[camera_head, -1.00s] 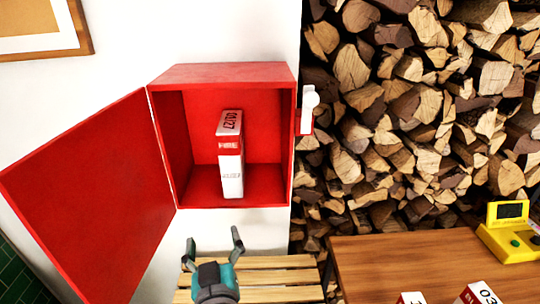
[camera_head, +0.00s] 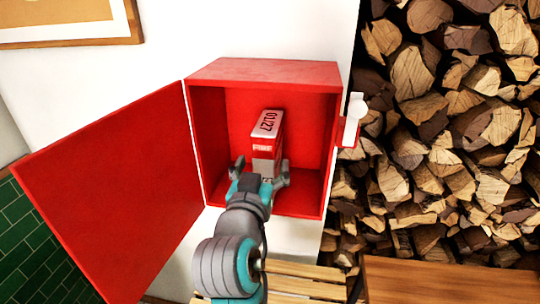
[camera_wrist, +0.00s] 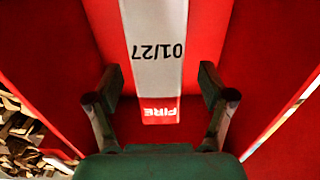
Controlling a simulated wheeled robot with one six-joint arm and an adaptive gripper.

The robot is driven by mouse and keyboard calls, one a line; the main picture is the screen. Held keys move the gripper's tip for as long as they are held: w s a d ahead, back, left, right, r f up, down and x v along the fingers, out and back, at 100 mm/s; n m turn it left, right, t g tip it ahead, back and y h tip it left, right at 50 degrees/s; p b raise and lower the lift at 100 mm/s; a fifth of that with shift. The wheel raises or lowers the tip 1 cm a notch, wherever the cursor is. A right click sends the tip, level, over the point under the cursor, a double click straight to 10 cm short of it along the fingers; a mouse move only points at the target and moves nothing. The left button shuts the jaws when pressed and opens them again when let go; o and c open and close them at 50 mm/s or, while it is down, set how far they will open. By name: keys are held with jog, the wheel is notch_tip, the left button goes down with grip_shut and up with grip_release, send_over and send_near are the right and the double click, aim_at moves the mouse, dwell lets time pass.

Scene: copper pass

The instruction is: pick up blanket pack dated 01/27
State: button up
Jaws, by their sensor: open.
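The blanket pack marked 01/27 (camera_head: 268,127) stands upright inside the open red cabinet (camera_head: 264,72).
The red cabinet door (camera_head: 115,190) hangs open to the left. A white latch (camera_head: 353,115) sits on the cabinet's right edge. A slatted bench (camera_head: 300,278) is below, a wooden table (camera_head: 440,280) at lower right, and stacked firewood (camera_head: 430,120) behind it.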

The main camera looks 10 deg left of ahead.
jog(key=shift+w+d+r, duration=0.1)
jog(key=shift+w+d, duration=0.05)
jog(key=shift+w, duration=2.5)
grip_shut()
